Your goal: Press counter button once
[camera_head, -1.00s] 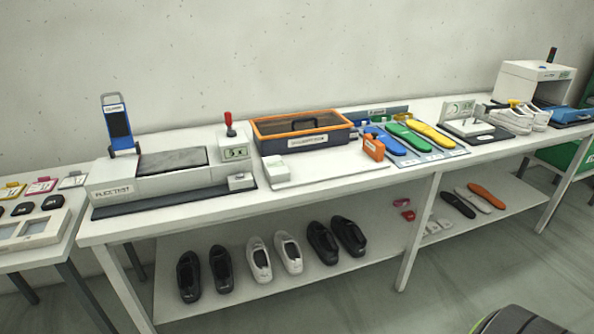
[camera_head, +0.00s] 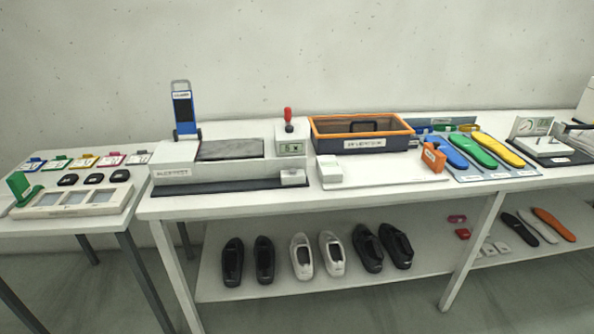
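A white press-like station (camera_head: 215,172) stands on the left part of the long table. Behind its right end is a small white counter box (camera_head: 291,149) with a greenish display and a red-topped lever (camera_head: 288,118). A small white block (camera_head: 293,177), possibly a button, sits at the station's front right corner. Another small white block (camera_head: 330,172) lies on the white board to its right. I cannot tell which of these is the counter button. Neither gripper is in view.
The long white table (camera_head: 400,190) carries an orange-rimmed bin (camera_head: 360,124), an orange box (camera_head: 433,158) and colored insoles (camera_head: 474,150). Shoes (camera_head: 330,256) stand on the lower shelf. A side table (camera_head: 78,221) with colored tags is at left. Floor in front looks clear.

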